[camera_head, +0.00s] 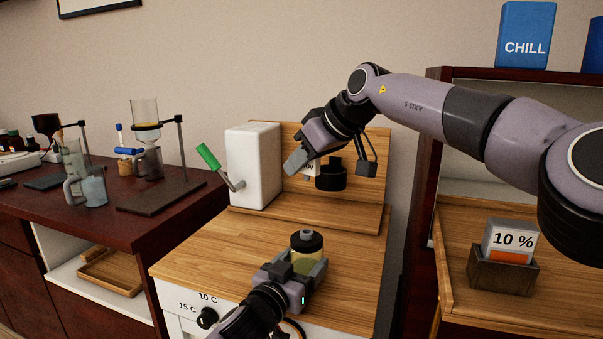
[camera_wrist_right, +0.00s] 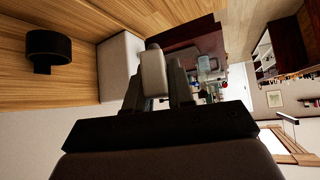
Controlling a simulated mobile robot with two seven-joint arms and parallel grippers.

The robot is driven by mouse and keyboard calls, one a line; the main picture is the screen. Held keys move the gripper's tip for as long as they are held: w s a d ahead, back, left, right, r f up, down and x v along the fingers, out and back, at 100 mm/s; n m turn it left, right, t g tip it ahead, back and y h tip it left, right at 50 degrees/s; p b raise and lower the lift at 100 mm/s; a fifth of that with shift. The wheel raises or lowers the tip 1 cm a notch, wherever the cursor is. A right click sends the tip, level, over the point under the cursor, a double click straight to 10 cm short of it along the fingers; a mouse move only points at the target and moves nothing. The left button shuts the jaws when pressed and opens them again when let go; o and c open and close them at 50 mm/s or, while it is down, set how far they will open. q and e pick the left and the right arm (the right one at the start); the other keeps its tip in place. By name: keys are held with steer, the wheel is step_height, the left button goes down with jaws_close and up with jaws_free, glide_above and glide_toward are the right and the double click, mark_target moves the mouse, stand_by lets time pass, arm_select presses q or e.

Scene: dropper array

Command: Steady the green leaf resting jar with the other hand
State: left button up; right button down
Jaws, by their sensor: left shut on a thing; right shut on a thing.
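A jar with a black lid and yellow-green contents (camera_head: 307,243) stands upright on the wooden counter in the head view. My left gripper (camera_head: 305,270) is shut on the jar from the front, low on its body. No leaf marking on it can be made out. My right gripper (camera_head: 296,160) is up beside the white box, well above and apart from the jar. In the right wrist view it is shut on a small pale grey piece (camera_wrist_right: 153,73) between its fingers. What that piece is cannot be told.
A white box (camera_head: 254,165) with a green-handled lever (camera_head: 208,156) stands behind the jar. A black ring holder (camera_head: 331,176) is on the wooden backboard. A dark bench with glassware (camera_head: 85,187) is at left. A "10 %" card box (camera_head: 502,275) is at right. Counter around the jar is clear.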

arm_select(q)
steer(key=shift+a+f, duration=0.1)
steer(key=shift+f, duration=0.4)
arm_select(e)
steer(key=shift+r, duration=0.7)
arm_select(q)
steer(key=o, duration=1.2)
steer(key=shift+r, duration=0.2)
steer(key=v, duration=1.2)
steer(key=x, duration=1.2)
steer(key=shift+r, duration=0.2)
arm_select(e)
steer(key=shift+f, duration=0.15)
